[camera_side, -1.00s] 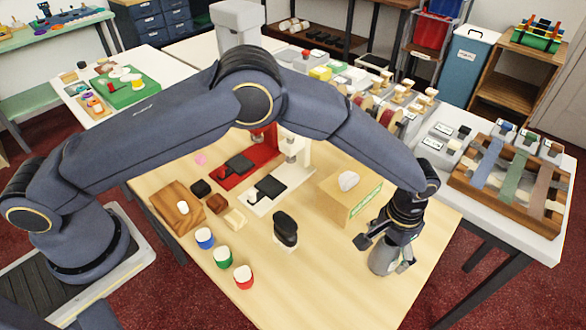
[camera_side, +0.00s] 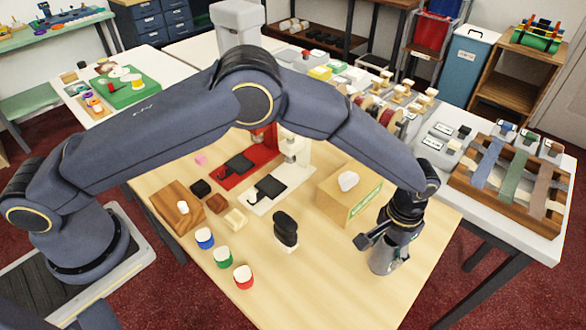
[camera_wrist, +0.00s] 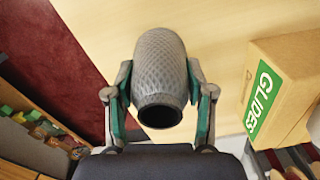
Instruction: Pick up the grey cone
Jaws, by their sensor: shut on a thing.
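The grey cone (camera_wrist: 162,75) has a textured surface and an open dark end facing my wrist camera. In the side view it shows below my gripper (camera_side: 384,252), near the right edge of the wooden table (camera_side: 340,290). In the wrist view my gripper (camera_wrist: 160,100) has one green-padded finger on each side of the cone, shut on it. The cone appears upright in the side view. Its base is at or very close to the tabletop; I cannot tell whether it touches.
A cardboard box (camera_side: 338,208) marked GLIDES stands left of my gripper. A black-topped stamp-like object (camera_side: 285,229) and red (camera_side: 243,277), green (camera_side: 223,257) and blue (camera_side: 204,239) small pots stand further left. The table's front middle is clear.

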